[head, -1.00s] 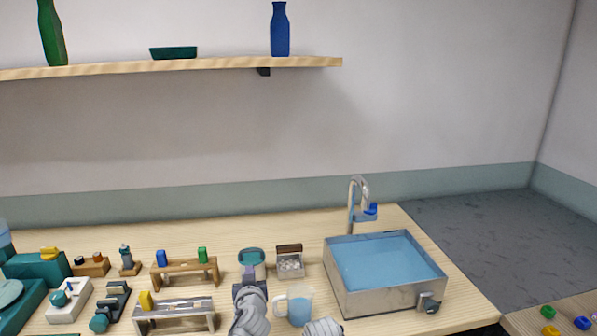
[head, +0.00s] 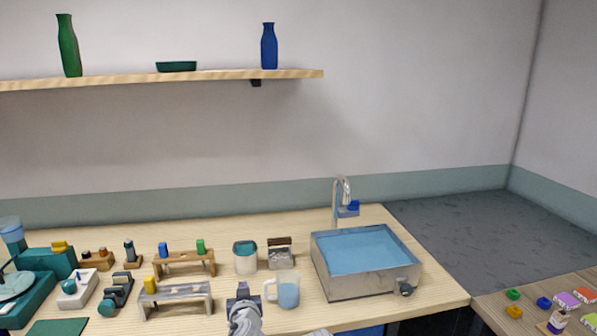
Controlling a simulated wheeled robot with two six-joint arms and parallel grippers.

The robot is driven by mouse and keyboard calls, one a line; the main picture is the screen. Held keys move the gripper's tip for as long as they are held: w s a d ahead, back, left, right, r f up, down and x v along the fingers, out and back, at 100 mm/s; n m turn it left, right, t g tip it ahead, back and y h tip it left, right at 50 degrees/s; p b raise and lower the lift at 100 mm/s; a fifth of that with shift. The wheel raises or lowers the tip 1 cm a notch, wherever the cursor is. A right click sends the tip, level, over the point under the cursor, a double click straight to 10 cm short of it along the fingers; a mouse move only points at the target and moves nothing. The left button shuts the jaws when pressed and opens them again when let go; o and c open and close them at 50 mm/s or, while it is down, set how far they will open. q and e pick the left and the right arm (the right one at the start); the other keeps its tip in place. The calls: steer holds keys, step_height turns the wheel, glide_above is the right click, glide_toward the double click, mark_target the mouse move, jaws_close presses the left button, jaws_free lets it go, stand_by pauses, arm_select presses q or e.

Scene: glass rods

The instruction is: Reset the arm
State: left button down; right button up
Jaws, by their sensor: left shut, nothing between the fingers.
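My left gripper (head: 242,289) is at the bottom middle of the head view, in front of the worktop (head: 225,320). It is shut and holds nothing. It is below the white jar with teal contents (head: 245,260) and left of the clear jug of blue liquid (head: 287,293), apart from the jar. A grey sliver at the bottom edge looks like part of my right arm; its gripper is not in view. A wooden rack (head: 183,270) carries a blue and a green piece. A grey rack (head: 178,298) with a yellow piece stands in front of it.
A metal basin of blue water (head: 345,285) with a tap (head: 341,192) stands right of the jug. A small box (head: 281,258) is beside the jar. Teal equipment (head: 45,263) crowds the left. A side table (head: 490,303) holds small coloured items.

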arm_select(q)
steer(key=s+d+f+m+g+p, duration=0.1)
steer(key=s+d+f+g, duration=0.1)
steer(key=s+f+g, duration=0.7)
steer(key=s+d+f+m+g+h, duration=0.1)
steer(key=s+d+f+m+g, duration=0.1)
steer(key=s, duration=0.5)
steer(key=s+d+f+m+g+h+p, duration=0.1)
steer(key=s+d+f+m+g, duration=0.2)
steer(key=s, duration=0.3)
steer(key=shift+s+d+g, duration=0.4)
steer(key=shift+d+g, duration=0.1)
steer(key=shift+d, duration=0.3)
